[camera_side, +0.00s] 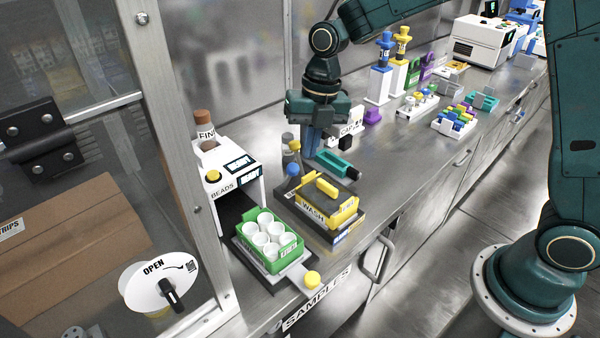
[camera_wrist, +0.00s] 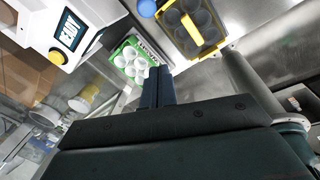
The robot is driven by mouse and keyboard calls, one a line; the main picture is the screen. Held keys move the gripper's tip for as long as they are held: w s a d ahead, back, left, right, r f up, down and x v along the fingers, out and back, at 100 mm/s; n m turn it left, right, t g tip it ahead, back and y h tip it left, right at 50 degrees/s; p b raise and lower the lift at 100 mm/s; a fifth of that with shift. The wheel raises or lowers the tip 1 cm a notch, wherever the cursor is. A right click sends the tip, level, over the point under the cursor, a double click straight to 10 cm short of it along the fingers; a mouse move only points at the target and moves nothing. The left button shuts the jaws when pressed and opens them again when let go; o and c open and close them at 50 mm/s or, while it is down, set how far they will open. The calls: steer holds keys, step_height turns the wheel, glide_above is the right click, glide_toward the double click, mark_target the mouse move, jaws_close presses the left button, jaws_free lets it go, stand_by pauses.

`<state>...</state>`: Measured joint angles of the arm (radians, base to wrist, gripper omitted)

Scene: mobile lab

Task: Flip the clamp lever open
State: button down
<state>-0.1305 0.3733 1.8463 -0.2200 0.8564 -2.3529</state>
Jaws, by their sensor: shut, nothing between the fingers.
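A blue ball knob (camera_side: 292,170) stands at the back left corner of the WASH unit. It may be the end of the clamp lever; its shaft is hard to make out. It also shows at the top edge of the wrist view (camera_wrist: 147,8). The yellow WASH rack (camera_side: 318,207) with a yellow handle bar sits on a dark base; it appears at the top right of the wrist view (camera_wrist: 192,25). My gripper (camera_side: 309,152) is shut and empty, pointing down above and behind the WASH unit. Its dark blue fingers (camera_wrist: 157,72) are together in the wrist view.
A green rack of white cups (camera_side: 268,240) sits left of the WASH unit, in front of the white BEADS machine (camera_side: 228,175). Bottles stand close behind the WASH unit. A glass-panelled door with a metal frame (camera_side: 180,130) is at left. Colourful racks (camera_side: 455,120) stand farther right on the bench.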

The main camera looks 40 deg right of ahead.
mark_target(288, 177)
steer(key=shift+w+a+f+n, duration=0.1)
steer(key=shift+w+f+n, duration=0.05)
steer(key=shift+f+n, duration=0.15)
steer(key=f, duration=0.3)
steer(key=w+f, duration=0.1)
steer(key=f, duration=0.2)
steer(key=w+f, duration=0.1)
steer(key=f, duration=0.2)
steer(key=shift+a+f, duration=0.15)
steer(key=shift+a, duration=0.1)
steer(key=shift+w+d+r, duration=0.2)
steer(key=shift+w+d, duration=0.05)
steer(key=shift+w, duration=0.2)
steer(key=shift+w+d+r, duration=0.15)
steer(key=shift+w+d, duration=0.05)
steer(key=shift+w, duration=0.2)
